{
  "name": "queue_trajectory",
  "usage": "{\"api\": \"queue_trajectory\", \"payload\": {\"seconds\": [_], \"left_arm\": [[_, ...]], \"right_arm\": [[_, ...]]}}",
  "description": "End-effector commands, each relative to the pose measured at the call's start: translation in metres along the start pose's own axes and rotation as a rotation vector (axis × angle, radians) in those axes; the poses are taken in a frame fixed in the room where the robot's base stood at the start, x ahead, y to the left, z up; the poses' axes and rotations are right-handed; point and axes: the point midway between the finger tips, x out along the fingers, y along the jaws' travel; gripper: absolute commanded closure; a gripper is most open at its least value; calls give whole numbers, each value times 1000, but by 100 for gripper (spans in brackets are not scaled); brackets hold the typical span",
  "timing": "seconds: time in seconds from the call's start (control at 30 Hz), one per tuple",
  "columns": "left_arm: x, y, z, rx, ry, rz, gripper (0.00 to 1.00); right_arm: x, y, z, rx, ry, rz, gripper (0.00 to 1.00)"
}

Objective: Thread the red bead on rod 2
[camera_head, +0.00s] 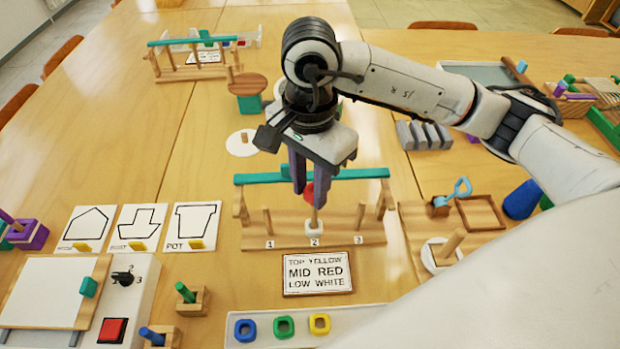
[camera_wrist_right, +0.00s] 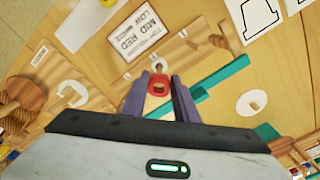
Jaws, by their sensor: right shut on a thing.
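My right gripper (camera_head: 306,185) points down over the wooden rod stand (camera_head: 350,238) and is shut on the red bead (camera_head: 309,193). The red bead also shows between the purple fingertips in the wrist view (camera_wrist_right: 158,86). Rod 2 (camera_head: 315,214) rises just below the bead. I cannot tell whether its tip is inside the bead's hole. A white bead (camera_head: 314,228) sits around the foot of rod 2. Rod 1 (camera_head: 268,220) and rod 3 (camera_head: 360,215) stand bare on either side. My left gripper is not in view.
A teal bar (camera_head: 262,178) runs behind the rods, close to the fingers. A card (camera_head: 317,272) reads top yellow, mid red, low white. A tray (camera_head: 358,314) in front holds blue, green and yellow (camera_head: 320,323) beads. A small wooden holder (camera_head: 195,300) stands front left.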

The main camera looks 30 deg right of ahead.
Motion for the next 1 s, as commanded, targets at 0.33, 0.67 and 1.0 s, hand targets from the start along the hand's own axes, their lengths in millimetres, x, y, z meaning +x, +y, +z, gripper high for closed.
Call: {"api": "queue_trajectory", "payload": {"seconds": [0.33, 0.67, 1.0], "left_arm": [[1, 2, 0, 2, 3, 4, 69], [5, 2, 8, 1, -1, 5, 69], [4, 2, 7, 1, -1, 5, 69]], "right_arm": [[4, 0, 0, 0, 1, -1, 94], [5, 0, 0, -1, 2, -1, 94], [5, 0, 0, -1, 1, -1, 94]]}}
